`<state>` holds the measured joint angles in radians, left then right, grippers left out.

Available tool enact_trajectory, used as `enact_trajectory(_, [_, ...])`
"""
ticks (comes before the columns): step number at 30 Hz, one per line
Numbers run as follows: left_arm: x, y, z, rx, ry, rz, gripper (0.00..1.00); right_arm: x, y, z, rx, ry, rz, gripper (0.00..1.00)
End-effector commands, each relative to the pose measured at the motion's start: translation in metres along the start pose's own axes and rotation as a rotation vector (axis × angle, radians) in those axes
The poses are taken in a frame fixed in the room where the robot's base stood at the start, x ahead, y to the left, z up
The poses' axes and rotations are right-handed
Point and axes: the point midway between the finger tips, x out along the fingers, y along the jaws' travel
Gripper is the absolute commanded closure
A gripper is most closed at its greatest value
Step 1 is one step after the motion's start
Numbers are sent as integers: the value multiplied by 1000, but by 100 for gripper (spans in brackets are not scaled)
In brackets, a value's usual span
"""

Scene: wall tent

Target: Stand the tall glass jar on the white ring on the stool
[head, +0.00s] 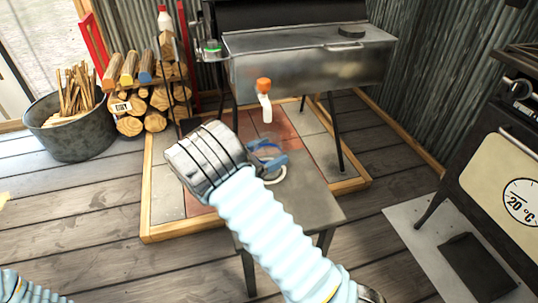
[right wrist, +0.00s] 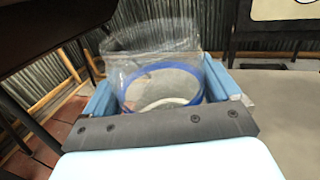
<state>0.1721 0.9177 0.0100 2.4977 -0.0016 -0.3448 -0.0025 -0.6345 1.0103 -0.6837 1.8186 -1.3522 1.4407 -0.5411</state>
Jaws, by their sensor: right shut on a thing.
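The tall glass jar (head: 262,150) is clear with a blue band and is hard to make out against the floor. It also shows in the right wrist view (right wrist: 150,55), between two light-blue fingers. My right gripper (head: 268,163) is shut on the jar, over the stool (head: 312,203). The white ring (head: 279,177) lies on the grey stool top, partly hidden by the gripper. In the right wrist view a white arc shows through the jar. I cannot tell whether the jar's base touches the ring. Of my left arm only a sleeve shows at the bottom left.
A metal grill (head: 300,75) stands behind the stool, with an orange-capped white item (head: 264,98) hanging at its front. Stacked logs (head: 145,105) and a metal tub (head: 70,132) are at the left. A stove (head: 500,170) stands at the right. The stool's right part is clear.

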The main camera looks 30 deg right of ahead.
Motion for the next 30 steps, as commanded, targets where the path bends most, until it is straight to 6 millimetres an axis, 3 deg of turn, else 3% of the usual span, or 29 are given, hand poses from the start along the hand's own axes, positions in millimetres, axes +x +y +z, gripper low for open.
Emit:
enact_trajectory(9, [0, 0, 0, 0, 0, 0, 57, 0, 0, -2, 2, -1, -1, 51])
enact_trajectory(10, [0, 0, 0, 0, 0, 0, 57, 0, 0, -2, 2, 0, -1, 8])
enact_trajectory(12, [0, 0, 0, 0, 0, 0, 57, 0, 0, -2, 2, 1, -1, 0])
enact_trajectory(21, [-1, 1, 0, 0, 0, 0, 57, -4, 0, 1, 2, 0, 1, 0])
enact_trajectory(26, [-5, 2, 0, 0, 1, 0, 57, -32, 1, 2, 2, 0, 3, 0])
enact_trajectory(30, [-8, 2, -1, 0, 2, -1, 57, -66, 1, 2, 3, 0, 4, 0])
